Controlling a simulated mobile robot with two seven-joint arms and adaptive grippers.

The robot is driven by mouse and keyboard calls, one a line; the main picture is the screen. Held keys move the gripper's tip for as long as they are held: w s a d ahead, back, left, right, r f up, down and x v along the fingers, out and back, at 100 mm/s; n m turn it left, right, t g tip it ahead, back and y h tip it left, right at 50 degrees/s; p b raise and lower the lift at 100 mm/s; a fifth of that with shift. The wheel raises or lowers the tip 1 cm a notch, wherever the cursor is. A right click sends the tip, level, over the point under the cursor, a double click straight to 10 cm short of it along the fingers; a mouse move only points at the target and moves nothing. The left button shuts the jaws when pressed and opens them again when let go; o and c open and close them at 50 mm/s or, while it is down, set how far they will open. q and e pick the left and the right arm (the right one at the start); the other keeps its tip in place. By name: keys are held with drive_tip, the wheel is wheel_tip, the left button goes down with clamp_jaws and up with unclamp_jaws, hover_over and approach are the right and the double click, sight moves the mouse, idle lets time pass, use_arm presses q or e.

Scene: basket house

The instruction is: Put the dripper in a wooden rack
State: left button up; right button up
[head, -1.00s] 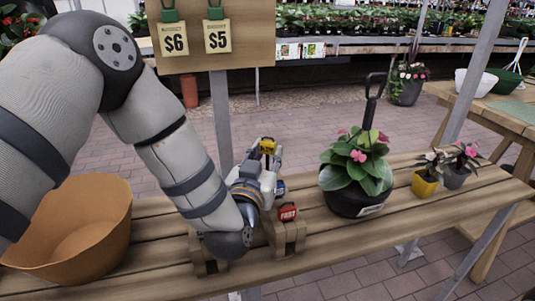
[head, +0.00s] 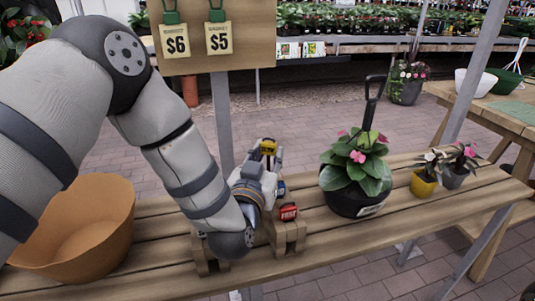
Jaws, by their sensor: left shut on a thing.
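A wooden rack (head: 290,236) stands on the slatted bench, partly hidden behind my left arm. A red dripper (head: 288,212) with a white label sits at the rack's right part. A small blue piece (head: 281,187) shows just behind it; I cannot tell how it rests. My left gripper (head: 268,160) is above and behind the rack, its fingers partly hidden by its own wrist. It is shut on a yellow dripper (head: 268,147), which shows at its tip. I cannot tell whether the yellow dripper touches the rack. My right gripper is not in view.
A large orange-brown basket (head: 125,225) stands left on the bench (head: 325,238). A dark pot with a pink-flowered plant (head: 357,165) stands right of the rack. Yellow (head: 423,184) and grey (head: 454,178) small pots stand farther right. A price board (head: 260,55) hangs behind.

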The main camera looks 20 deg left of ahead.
sight(268, 166)
use_arm(q)
drive_tip(key=shift+f+b, duration=0.65)
drive_tip(key=shift+f, duration=0.8)
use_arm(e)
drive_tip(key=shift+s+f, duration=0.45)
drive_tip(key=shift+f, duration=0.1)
use_arm(q)
drive_tip(key=shift+f, duration=0.1)
